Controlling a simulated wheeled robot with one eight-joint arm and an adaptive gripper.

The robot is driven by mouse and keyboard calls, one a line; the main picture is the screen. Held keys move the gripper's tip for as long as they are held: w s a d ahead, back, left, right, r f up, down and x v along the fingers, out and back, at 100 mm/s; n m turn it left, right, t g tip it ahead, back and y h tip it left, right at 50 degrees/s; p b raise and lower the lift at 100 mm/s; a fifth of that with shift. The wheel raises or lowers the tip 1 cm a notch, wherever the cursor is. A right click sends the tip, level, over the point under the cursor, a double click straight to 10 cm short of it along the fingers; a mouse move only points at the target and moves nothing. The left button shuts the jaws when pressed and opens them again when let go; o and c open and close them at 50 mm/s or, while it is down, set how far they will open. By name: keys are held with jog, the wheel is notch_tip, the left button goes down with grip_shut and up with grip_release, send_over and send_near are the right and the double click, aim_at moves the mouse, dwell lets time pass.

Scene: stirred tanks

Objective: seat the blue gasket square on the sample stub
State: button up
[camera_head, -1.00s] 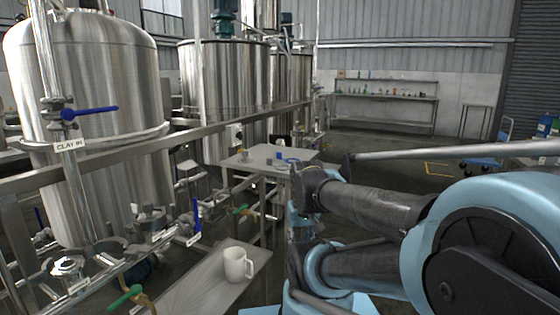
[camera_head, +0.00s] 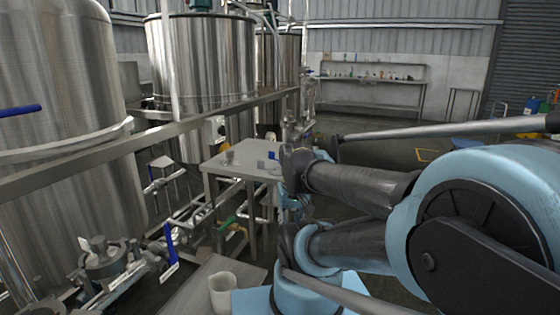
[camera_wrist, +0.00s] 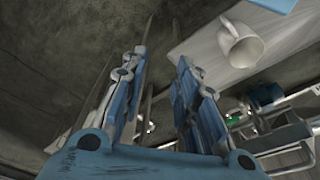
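My gripper (camera_wrist: 162,64) is open in the wrist view, with its two blue and grey fingers apart and nothing between them. In the head view I cannot make it out behind my arm. A small blue thing (camera_head: 272,155) stands on the grey table in the head view. It is too small to tell whether it is the blue gasket. I cannot pick out the sample stub.
The grey table (camera_head: 222,165) also bears a small grey cup-like thing (camera_head: 229,157). A white mug (camera_head: 223,292) stands on a nearer bench (camera_head: 190,291); the mug also shows in the wrist view (camera_wrist: 241,42). Steel tanks, pipes and a rail line the left. Open floor lies at the back right.

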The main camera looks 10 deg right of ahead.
jog(key=w+r+n+g, duration=0.2)
jog(key=w+r+n, duration=0.6)
jog(key=w+r, duration=1.8)
jog(key=w+r+n, duration=0.1)
jog(key=w+n, duration=0.2)
jog(key=w, duration=0.9)
notch_tip(320, 180, down, 11)
jog(key=shift+w+a+f, duration=0.1)
jog(key=shift+a+f, duration=0.05)
jog(key=shift+d+f, duration=0.2)
jog(key=shift+f, duration=2.45)
jog(key=shift+c, duration=0.3)
